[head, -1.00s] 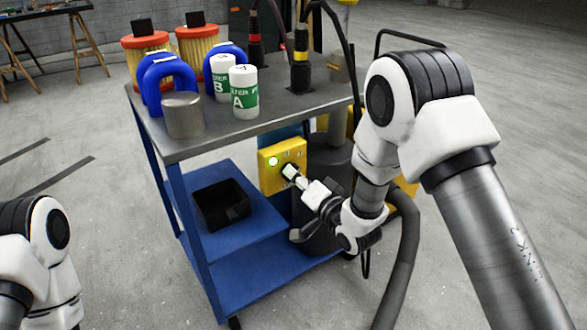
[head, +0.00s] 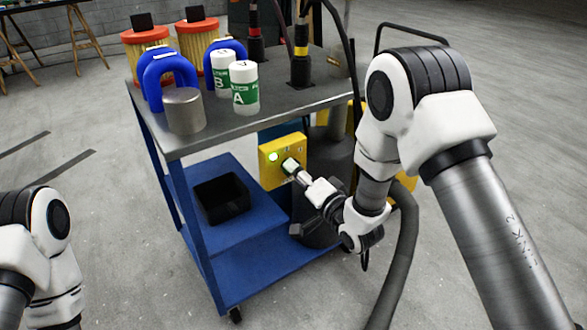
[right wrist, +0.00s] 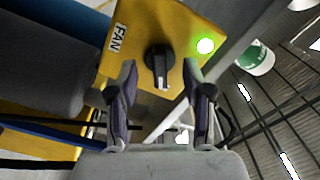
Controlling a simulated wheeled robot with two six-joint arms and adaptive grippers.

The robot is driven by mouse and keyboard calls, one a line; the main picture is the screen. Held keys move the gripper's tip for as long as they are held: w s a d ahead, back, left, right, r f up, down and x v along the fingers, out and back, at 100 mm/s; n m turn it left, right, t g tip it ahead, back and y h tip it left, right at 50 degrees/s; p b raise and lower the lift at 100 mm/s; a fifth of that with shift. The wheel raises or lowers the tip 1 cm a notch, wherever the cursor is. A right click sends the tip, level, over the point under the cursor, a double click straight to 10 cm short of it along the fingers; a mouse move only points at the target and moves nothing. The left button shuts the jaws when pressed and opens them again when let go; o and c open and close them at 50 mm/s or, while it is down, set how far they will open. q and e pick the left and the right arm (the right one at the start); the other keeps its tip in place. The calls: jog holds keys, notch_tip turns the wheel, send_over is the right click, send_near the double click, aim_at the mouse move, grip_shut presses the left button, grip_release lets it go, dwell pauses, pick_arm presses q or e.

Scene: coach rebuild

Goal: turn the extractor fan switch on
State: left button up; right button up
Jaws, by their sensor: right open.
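The yellow fan switch box (head: 296,150) is at the side of the cart, below its top shelf. It also shows in the right wrist view (right wrist: 185,25) with a FAN label (right wrist: 117,38). Its black rotary switch (right wrist: 158,58) has a pale pointer mark toward my gripper in that view. A green lamp (right wrist: 205,46) beside the switch is lit and shows in the head view (head: 273,156). My right gripper (head: 291,167) is at the box front. In the wrist view its open fingers (right wrist: 158,85) flank the switch's near end; contact is unclear. My left gripper is out of view.
The cart's grey top (head: 205,140) overhangs near the box and holds filters, blue horseshoe-shaped parts, a metal cylinder and white-green canisters. A black bin (head: 222,200) sits on the blue lower shelf (head: 265,265). A dark drum and grey hose (head: 400,260) are near my right arm.

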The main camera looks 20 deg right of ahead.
jog(key=v, duration=0.8)
jog(key=shift+s, duration=0.1)
jog(key=v, duration=0.7)
jog(key=s+a+f+n+g+h, duration=0.1)
jog(key=s+f+g, duration=0.3)
jog(key=f, duration=0.6)
jog(key=s+a+f+n+g+h, duration=0.1)
jog(key=s+f+g, duration=0.25)
jog(key=f, duration=0.55)
jog(key=s+d+f+n+g+h, duration=0.25)
jog(key=s+f+g, duration=0.25)
jog(key=s, duration=0.4)
jog(key=s+d+f+n+g+h, duration=0.25)
jog(key=s+f+g, duration=0.25)
jog(key=s, duration=0.3)
notch_tip(320, 180, up, 24)
jog(key=p, duration=2.4)
jog(key=shift+w+d+n+y+p, duration=0.2)
jog(key=shift+d+n+y+p, duration=0.1)
jog(key=shift+y, duration=0.1)
